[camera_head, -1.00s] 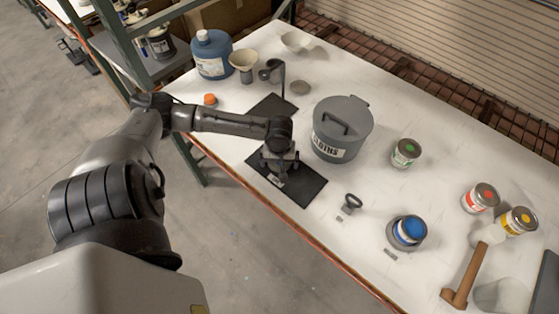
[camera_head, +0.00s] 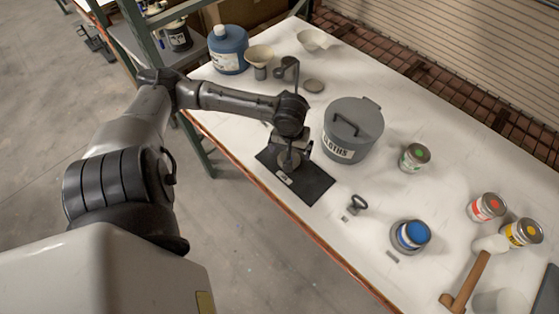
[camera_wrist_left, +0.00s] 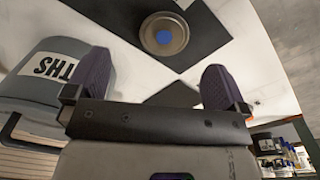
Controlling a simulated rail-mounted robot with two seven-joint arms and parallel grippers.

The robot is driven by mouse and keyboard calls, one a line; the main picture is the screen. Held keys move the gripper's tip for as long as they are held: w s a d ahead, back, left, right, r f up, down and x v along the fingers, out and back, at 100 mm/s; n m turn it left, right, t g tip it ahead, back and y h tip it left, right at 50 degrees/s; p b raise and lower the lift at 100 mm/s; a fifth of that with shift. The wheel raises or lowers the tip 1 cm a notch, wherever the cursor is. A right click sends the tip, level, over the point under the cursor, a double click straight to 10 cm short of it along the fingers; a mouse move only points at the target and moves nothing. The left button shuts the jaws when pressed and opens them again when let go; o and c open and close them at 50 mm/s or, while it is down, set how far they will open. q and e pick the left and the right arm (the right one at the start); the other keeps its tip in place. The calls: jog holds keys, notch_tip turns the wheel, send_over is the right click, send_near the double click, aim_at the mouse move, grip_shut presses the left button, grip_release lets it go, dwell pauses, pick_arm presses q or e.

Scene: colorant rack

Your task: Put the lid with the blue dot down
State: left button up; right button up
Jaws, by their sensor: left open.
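The lid with the blue dot (camera_wrist_left: 164,36) lies flat on a black mat (camera_wrist_left: 207,27), dot up, in the left wrist view. In the head view the lid (camera_head: 288,160) is on the mat (camera_head: 312,187) near the table's front edge, partly hidden by my gripper. My left gripper (camera_head: 291,147) is open and empty just above the lid. In the wrist view its two fingers (camera_wrist_left: 157,85) stand wide apart, with the lid beyond them and clear of both. My right gripper is not in view.
A grey bin labelled CLOTHS (camera_head: 352,130) stands close right of my gripper. Further right are a green-dot can (camera_head: 414,158), a blue-topped can (camera_head: 411,235), red (camera_head: 487,207) and yellow (camera_head: 522,232) cans and a mallet (camera_head: 468,280). A blue jug (camera_head: 228,50) stands at the back left.

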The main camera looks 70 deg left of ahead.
pick_arm(q)
jog(key=s+d+f+m, duration=0.2)
jog(key=d, duration=0.2)
jog(key=s+d+f+m+t+h, duration=0.1)
jog(key=s+d+f+m, duration=0.1)
jog(key=d, duration=0.3)
jog(key=s+d+f+m, duration=0.2)
jog(key=d+f+m, duration=0.1)
jog(key=d+f, duration=0.1)
jog(key=shift+d+m+t, duration=0.2)
jog(key=shift+m+t, duration=0.1)
jog(key=s+d+m+t, duration=0.1)
jog(key=s+d+m, duration=0.4)
jog(key=s+d, duration=0.1)
jog(key=shift+s+d+r+y, duration=0.15)
jog(key=shift+d+y, duration=0.15)
notch_tip(320, 180, up, 21)
jog(key=p, duration=2)
jog(key=shift+f, duration=0.2)
